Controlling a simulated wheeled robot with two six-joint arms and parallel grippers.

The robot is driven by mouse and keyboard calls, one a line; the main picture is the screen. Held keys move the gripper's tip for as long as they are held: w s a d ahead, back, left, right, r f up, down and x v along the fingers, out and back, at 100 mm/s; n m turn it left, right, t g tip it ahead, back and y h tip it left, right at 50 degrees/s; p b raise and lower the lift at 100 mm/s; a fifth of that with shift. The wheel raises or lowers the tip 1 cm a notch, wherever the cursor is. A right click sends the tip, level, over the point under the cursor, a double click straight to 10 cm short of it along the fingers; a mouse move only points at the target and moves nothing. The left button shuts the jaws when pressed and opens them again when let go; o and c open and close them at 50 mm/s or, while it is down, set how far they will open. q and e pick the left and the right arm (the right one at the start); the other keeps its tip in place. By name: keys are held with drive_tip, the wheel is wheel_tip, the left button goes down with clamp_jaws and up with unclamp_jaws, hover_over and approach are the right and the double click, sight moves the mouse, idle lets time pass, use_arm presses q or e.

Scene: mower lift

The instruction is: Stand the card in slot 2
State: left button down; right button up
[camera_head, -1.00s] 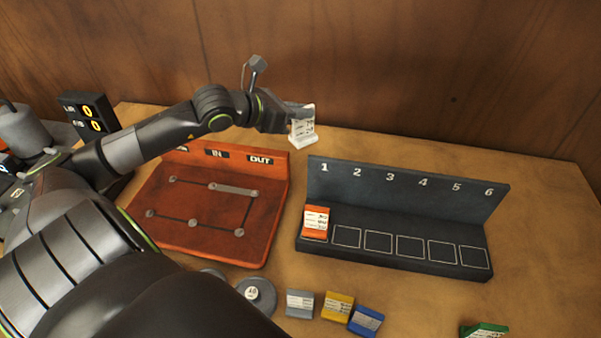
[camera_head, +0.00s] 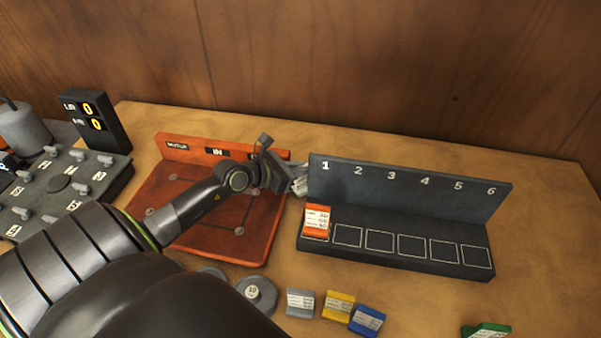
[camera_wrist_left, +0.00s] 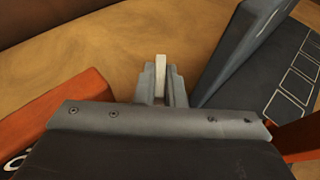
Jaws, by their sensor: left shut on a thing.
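A white card (camera_wrist_left: 160,77) is held between the fingers of my left gripper (camera_head: 299,183), which is shut on it. In the head view the card is mostly hidden by the gripper, just left of the dark rack's back wall. The dark rack (camera_head: 400,187) has slots numbered 1 to 6. An orange card (camera_head: 317,220) stands in slot 1. Slot 2 (camera_head: 347,236) is empty, as are the other slots. The rack also shows at the right in the left wrist view (camera_wrist_left: 240,45). My right gripper is not in view.
The orange board (camera_head: 255,238) lies left of the rack, under my left arm. Grey (camera_head: 300,302), yellow (camera_head: 338,306), blue (camera_head: 367,320) and green (camera_head: 487,331) cards lie in front of the rack. A grey round weight (camera_head: 258,294) is beside them. A counter box (camera_head: 95,118) stands at the left.

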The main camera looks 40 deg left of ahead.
use_arm(q)
drive_tip(key=shift+f, duration=0.7)
drive_tip(key=shift+f, duration=0.2)
drive_tip(key=c, duration=1.5)
unclamp_jaws()
